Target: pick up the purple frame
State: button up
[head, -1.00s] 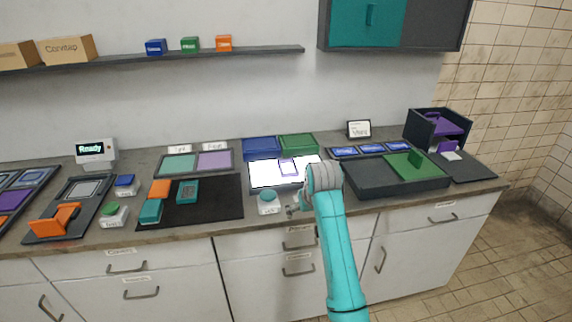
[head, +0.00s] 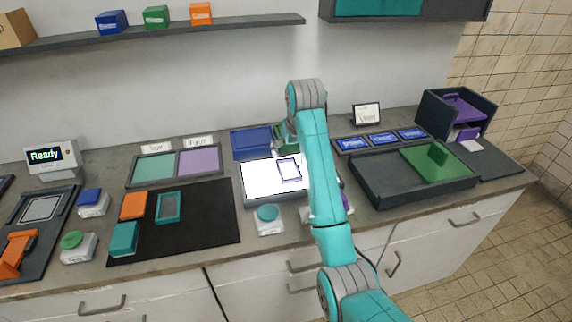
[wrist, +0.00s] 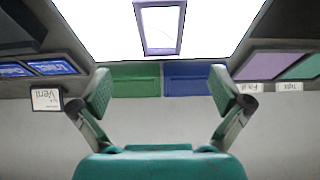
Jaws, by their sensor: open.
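The purple frame (head: 289,170) is a small rectangle with a thin purple border, lying on the bright white light panel (head: 258,178). In the wrist view the purple frame (wrist: 160,27) shows at the top centre on the glowing panel, ahead of and apart from my fingertips. My gripper (wrist: 160,92) is open and empty, its two fingers spread wide. In the head view my arm reaches over the right end of the panel, and my gripper is largely hidden behind the arm, near the green tray.
Behind the panel lie a blue tray (head: 252,142) and a green tray (wrist: 136,80). A teal button (head: 267,213) stands in front of the panel. A dark divided tray (head: 375,188) is at right. A black mat (head: 205,220) with orange and teal pieces is at left.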

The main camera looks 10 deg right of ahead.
aim_at(288, 168)
jog(key=x, duration=1)
jog(key=shift+a, duration=0.1)
jog(key=c, duration=1.3)
